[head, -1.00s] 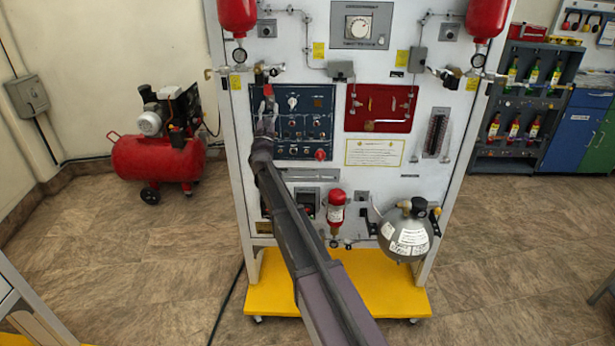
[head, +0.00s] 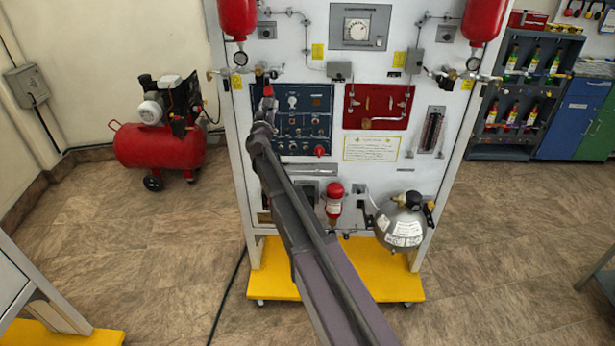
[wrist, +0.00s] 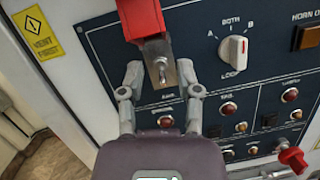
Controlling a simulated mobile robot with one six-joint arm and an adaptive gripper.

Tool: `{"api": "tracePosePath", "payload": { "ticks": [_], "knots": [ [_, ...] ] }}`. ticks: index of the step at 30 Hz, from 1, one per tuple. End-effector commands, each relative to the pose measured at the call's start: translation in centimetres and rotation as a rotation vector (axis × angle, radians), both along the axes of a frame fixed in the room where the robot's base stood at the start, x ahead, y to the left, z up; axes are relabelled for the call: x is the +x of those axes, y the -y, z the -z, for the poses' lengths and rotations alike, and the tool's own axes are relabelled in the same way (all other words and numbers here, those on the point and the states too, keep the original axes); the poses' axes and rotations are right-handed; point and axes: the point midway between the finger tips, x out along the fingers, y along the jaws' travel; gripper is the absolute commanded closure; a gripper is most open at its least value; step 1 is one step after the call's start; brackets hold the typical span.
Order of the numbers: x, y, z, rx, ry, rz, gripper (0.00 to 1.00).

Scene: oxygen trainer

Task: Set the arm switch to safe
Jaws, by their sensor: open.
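The arm switch (wrist: 160,62) is a metal toggle lever on the dark blue panel (wrist: 205,55). Its red guard (wrist: 143,20) stands raised above it and also shows in the head view (head: 268,90). My gripper (wrist: 160,75) is open, with one grey finger on each side of the lever. The lever lies between the fingertips; I cannot tell whether either one touches it. The label below the switch is partly hidden by my gripper. In the head view my gripper (head: 266,108) is at the panel's upper left, and the lever is too small to make out.
A white selector knob (wrist: 233,53) sits right of the switch, with several small lamps and switches below it. A red knob (wrist: 292,158) juts out lower right. A red cylinder (head: 237,18) hangs above left. Open floor lies around the yellow base (head: 385,280).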

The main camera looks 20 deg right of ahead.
Motion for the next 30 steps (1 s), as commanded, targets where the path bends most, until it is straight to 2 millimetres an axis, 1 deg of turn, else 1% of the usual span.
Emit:
{"api": "tracePosePath", "payload": {
  "ticks": [1,3,28,30],
  "knots": [
    [0.0,0.0,-0.5,0.005,-0.015,-0.001,0.56],
    [0.0,0.0,-0.6,0.012,-0.038,-0.001,0.56],
    [0.1,0.0,-1.2,0.086,-0.261,-0.001,0.56],
    [-1.0,-0.4,-0.9,0.084,-0.263,-0.001,0.56]
  ]
}}
